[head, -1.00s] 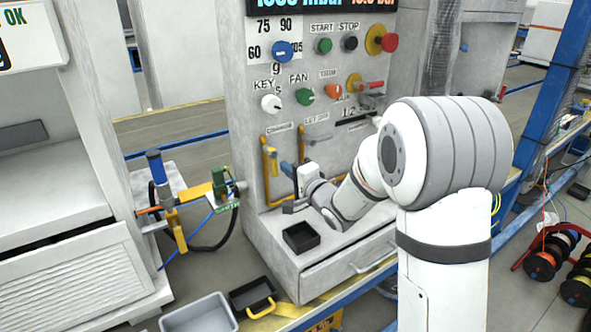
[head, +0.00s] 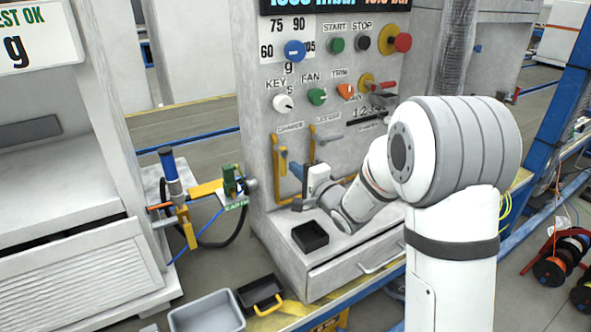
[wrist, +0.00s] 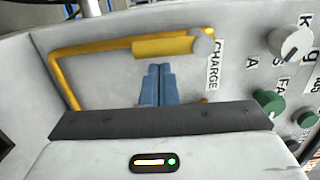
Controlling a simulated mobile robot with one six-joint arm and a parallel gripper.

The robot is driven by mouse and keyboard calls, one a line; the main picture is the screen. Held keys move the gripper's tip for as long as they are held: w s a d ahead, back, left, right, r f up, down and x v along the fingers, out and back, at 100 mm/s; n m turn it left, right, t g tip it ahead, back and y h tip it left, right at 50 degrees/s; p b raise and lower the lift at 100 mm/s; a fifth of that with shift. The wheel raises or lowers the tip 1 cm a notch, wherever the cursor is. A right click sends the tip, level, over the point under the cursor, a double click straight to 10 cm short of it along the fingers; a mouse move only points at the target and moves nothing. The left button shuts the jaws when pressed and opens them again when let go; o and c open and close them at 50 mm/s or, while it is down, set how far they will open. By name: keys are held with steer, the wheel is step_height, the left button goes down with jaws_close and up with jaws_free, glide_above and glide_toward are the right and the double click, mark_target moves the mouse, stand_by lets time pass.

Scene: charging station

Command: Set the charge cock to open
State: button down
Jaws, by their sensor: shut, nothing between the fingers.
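The charge cock has a yellow handle (head: 283,160) on a yellow pipe beside the CHARGE label (head: 291,127), on the grey panel's lower left. In the wrist view the handle (wrist: 165,47) lies along the pipe (wrist: 85,54), with its round grey pivot (wrist: 203,44) at the label end. My gripper (head: 291,167) is just right of the handle in the head view. Its blue fingers (wrist: 157,70) are together and empty, pointing at the panel just below the handle in the wrist view. A small gap shows between fingertips and handle; depth is hard to tell.
A second yellow cock (head: 312,142) stands to the right, under the LET OFF label. Knobs, including the white KEY knob (head: 283,103) and green FAN knob (head: 317,96), are above. A black tray (head: 310,237) sits on the ledge below my gripper.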

steer(key=s+d+r+n+g+h+p, duration=0.2)
steer(key=s+d+r+h+p, duration=0.25)
steer(key=s+d, duration=0.4)
steer(key=s+d+r+n+g+h+p, duration=0.2)
steer(key=s+d+r+h+p, duration=0.25)
steer(key=d, duration=0.75)
steer(key=s+r+n+g+h+p, duration=0.1)
steer(key=s+n+g+p, duration=0.1)
steer(key=s, duration=0.8)
steer(key=s+a+r+n+g+p, duration=0.1)
steer(key=s+n+g, duration=0.3)
steer(key=s, duration=0.6)
steer(key=shift+s+r+n+g+h+p, duration=0.3)
steer(key=shift+s+n+g+h+p, duration=0.1)
steer(key=shift+g+p, duration=0.4)
